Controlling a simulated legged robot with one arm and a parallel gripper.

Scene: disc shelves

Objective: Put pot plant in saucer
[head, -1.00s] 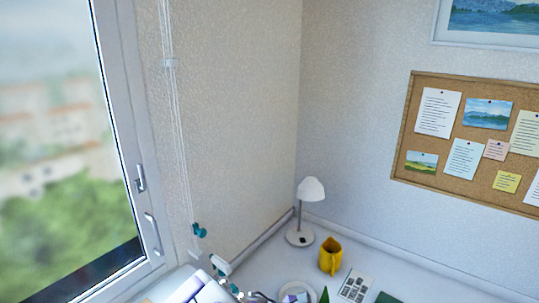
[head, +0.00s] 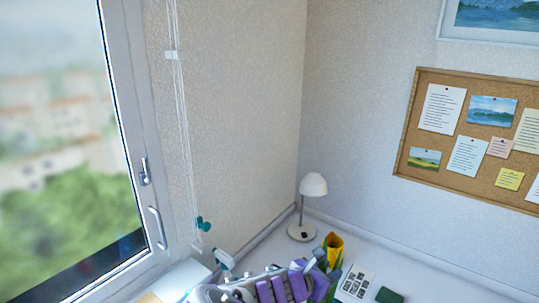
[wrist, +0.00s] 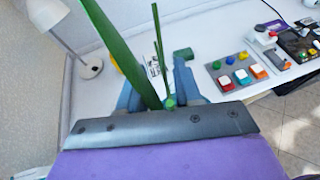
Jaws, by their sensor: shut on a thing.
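The pot plant shows as long green leaves (wrist: 130,58) rising between the fingers of my gripper (wrist: 158,84) in the wrist view. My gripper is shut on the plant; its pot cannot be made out. In the head view a green leaf (head: 335,266) stands beside my purple arm, in front of the yellow mug. The saucer is not clearly visible now.
A yellow mug (head: 333,241) and a white lamp (head: 302,232) stand near the back corner. A printed card (head: 355,283) and a dark green block (head: 388,295) lie to the right. A grey board (wrist: 240,72) holds several coloured blocks. The window is at left.

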